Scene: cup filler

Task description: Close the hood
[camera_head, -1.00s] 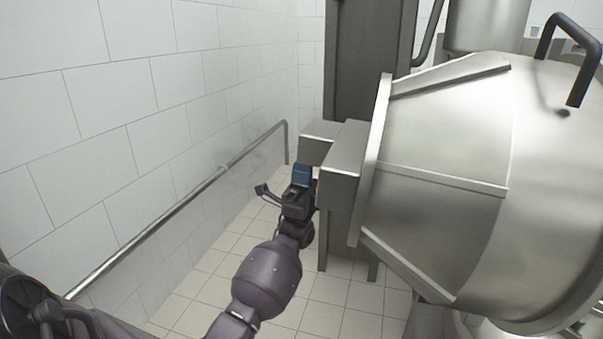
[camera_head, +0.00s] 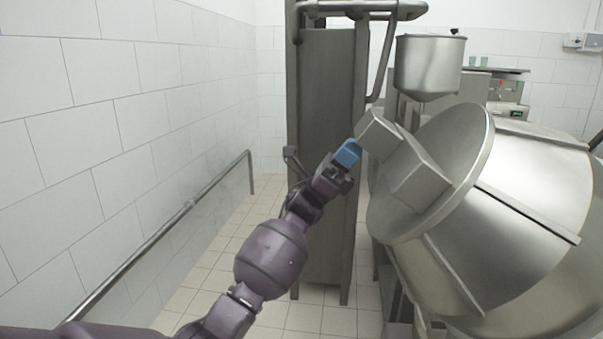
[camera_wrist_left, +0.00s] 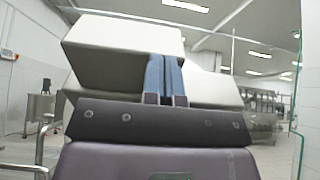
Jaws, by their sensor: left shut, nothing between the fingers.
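The hood (camera_head: 530,185) is a large faceted steel shell on the right of the head view, tilted, with a round end plate (camera_head: 478,150) facing left. Two steel blocks (camera_head: 420,182) stick out from that plate. My left gripper (camera_head: 347,153) has blue fingertips, which are together and empty. They are at the left end of the smaller block (camera_head: 378,134); I cannot tell whether they touch it. In the left wrist view the shut fingers (camera_wrist_left: 164,78) stand up in front of the pale blocks (camera_wrist_left: 120,50). My right gripper is not in view.
A tall grey steel column (camera_head: 328,150) stands behind my gripper, with a steel hopper (camera_head: 430,66) to its right. A metal rail (camera_head: 190,205) runs along the tiled wall on the left. Tiled floor (camera_head: 215,270) is free between rail and machine.

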